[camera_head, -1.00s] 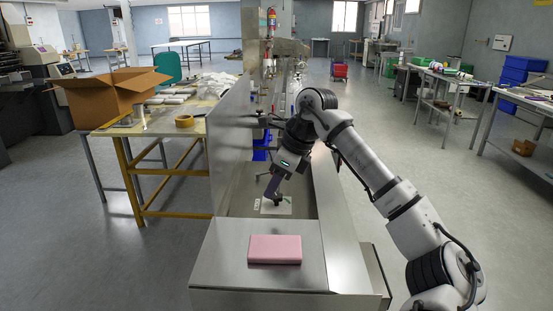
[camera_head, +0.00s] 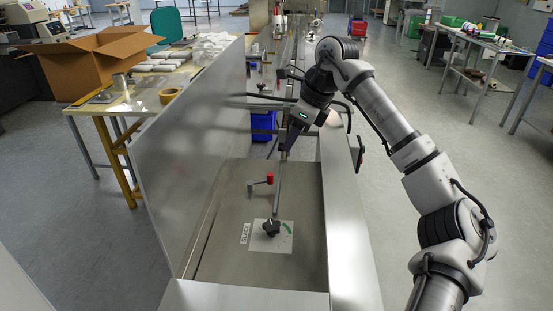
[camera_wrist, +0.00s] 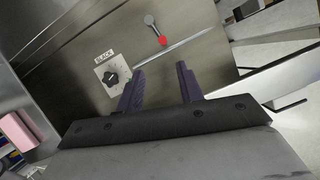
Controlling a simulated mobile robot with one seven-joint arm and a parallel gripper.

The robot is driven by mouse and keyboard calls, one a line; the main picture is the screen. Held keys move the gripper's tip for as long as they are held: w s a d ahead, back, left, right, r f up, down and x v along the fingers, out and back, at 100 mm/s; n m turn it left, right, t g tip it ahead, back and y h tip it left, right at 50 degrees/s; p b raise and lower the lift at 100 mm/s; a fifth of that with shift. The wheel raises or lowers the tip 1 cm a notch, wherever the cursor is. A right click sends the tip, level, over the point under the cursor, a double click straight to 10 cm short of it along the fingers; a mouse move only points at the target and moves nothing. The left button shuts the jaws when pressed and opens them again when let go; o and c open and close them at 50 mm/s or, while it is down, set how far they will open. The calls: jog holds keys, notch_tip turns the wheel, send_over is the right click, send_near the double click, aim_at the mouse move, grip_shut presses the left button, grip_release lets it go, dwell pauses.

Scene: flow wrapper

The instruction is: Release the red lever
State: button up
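The red lever (camera_head: 269,179) is a short grey arm with a red grip, mounted on the steel panel beyond the black knob. In the wrist view, the lever (camera_wrist: 156,32) is ahead of the fingers, with its red end nearest them. My gripper (camera_head: 286,149) is above the panel and past the lever in the head view. Its two dark purple fingers (camera_wrist: 160,86) are apart, with nothing between them, and do not touch the lever.
A black knob (camera_head: 271,228) sits on a white plate labelled BLACK, with a green mark. A thin metal rod stands right beside the lever. A tall steel side panel (camera_head: 190,155) bounds the left. A pink block (camera_wrist: 24,131) lies at the wrist view's left.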

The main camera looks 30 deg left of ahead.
aim_at(271, 174)
jog(key=x, duration=0.4)
jog(key=p+x, duration=0.1)
jog(key=x, duration=0.8)
jog(key=shift+w+a+f+p, duration=0.25)
jog(key=shift+f+p, duration=0.05)
jog(key=shift+c, duration=0.4)
grip_shut()
